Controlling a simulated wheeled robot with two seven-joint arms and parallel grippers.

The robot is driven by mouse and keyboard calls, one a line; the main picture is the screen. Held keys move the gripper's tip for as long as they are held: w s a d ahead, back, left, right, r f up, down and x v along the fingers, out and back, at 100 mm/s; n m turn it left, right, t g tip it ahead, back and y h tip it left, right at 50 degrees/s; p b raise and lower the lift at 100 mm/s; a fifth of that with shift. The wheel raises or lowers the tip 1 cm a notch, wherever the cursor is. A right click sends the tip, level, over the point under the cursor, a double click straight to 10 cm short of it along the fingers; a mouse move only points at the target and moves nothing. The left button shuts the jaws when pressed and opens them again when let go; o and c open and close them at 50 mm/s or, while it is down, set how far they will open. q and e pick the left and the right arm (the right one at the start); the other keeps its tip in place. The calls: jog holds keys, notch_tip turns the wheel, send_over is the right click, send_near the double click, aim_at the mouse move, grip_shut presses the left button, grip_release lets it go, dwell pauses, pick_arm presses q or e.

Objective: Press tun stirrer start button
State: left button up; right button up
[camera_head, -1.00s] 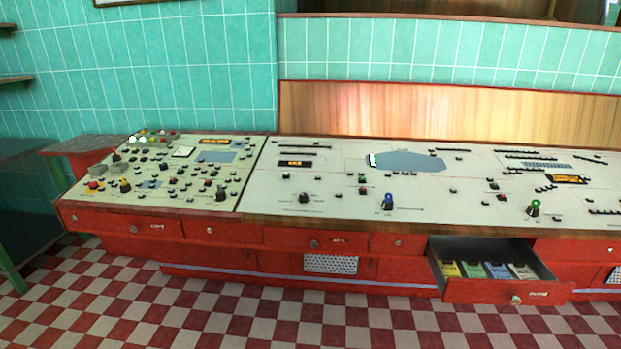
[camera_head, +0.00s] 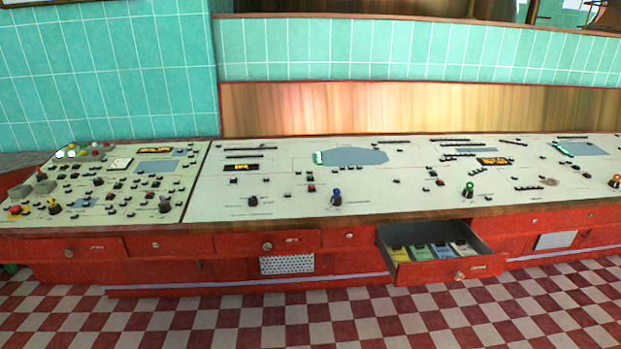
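A long red control desk (camera_head: 190,246) with a cream top panel (camera_head: 400,190) stands along the tiled wall. Many small buttons and knobs cover it. A blue knob (camera_head: 336,197), a green-topped knob (camera_head: 468,190) and an orange-topped knob (camera_head: 615,182) stand along the front part. Small red and green buttons sit near them, such as a red button (camera_head: 311,188). The labels are too small to read, so I cannot tell which button is the tun stirrer start. Neither of my grippers is in view.
An open drawer (camera_head: 445,268) with several coloured cards sticks out of the desk front at the right. The checkered floor (camera_head: 250,322) before the desk is clear. A left panel section (camera_head: 110,190) carries yellow, red and black controls.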

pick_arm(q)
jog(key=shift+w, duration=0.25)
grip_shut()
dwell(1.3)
